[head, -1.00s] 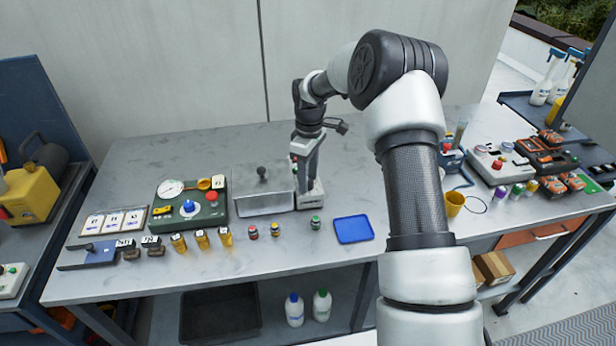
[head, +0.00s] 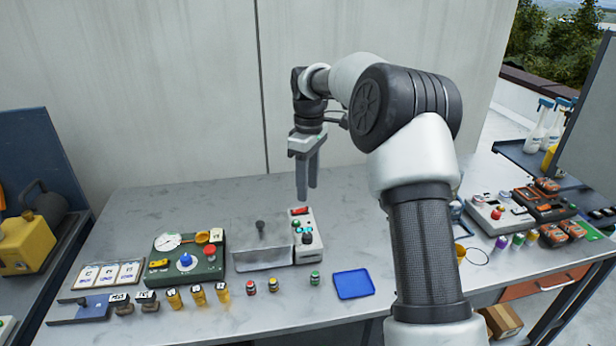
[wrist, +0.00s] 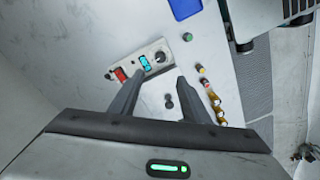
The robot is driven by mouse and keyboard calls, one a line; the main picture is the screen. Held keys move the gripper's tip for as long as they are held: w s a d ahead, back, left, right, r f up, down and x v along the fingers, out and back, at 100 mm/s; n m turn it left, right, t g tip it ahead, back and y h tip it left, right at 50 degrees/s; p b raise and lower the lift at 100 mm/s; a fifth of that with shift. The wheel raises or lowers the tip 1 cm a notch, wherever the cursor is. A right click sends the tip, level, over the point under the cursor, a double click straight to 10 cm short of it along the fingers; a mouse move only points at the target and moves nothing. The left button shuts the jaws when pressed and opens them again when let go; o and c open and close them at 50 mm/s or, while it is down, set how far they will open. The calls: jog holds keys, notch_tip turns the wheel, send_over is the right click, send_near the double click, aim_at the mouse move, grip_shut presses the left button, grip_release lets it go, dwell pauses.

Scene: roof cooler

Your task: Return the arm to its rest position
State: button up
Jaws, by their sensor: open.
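My gripper (head: 307,194) hangs in the air above the back middle of the workbench (head: 350,195) in the head view, fingers pointing down. It is open and empty; the wrist view shows its two fingers (wrist: 152,97) spread apart. Below it is a small white control box (head: 306,240) with a red switch, a lit cyan display and a dark knob. The box also shows in the wrist view (wrist: 128,69), beyond the fingertips. My gripper is clear of the box and of the bench.
A lidded metal box (head: 262,251) stands left of the control box. Left of that is a green panel (head: 208,262) with a gauge and buttons. A blue tray (head: 353,284) lies at front right. Several small cylinders (head: 315,278) stand along the front. The bench behind the boxes is clear.

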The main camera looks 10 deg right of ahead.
jog(key=shift+r, duration=0.95)
